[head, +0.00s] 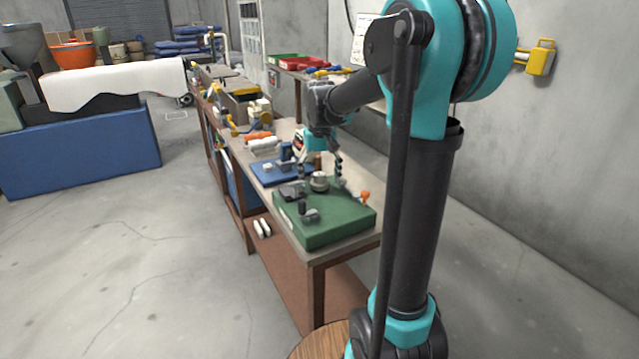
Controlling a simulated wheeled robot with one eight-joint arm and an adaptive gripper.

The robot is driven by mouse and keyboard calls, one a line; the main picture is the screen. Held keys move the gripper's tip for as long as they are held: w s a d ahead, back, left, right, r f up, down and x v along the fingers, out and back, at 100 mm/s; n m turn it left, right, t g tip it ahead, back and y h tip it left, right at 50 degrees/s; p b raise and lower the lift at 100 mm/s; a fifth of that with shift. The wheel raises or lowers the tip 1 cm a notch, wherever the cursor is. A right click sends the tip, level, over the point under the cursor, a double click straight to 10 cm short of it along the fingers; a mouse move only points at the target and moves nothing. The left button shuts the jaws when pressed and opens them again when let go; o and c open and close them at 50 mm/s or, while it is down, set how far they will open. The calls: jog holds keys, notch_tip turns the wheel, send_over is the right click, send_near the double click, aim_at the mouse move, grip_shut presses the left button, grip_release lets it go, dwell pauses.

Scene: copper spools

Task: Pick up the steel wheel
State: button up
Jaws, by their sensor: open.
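A small grey round thing that looks like the steel wheel (319,182) lies on the green block (330,226) at the near end of the workbench. My gripper (320,171) points down over the bench with its dark fingers spread. One finger shows to the left of the wheel and the other to its right. The gripper is open and holds nothing that I can see. At this size I cannot tell whether the fingers touch the wheel or how high they are above the green block.
White and orange rolls (262,143) lie farther back.

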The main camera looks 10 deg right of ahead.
aim_at(320, 175)
jog(key=c, duration=1.3)
notch_tip(320, 175, up, 20)
jog(key=shift+r, duration=0.1)
dwell(0.3)
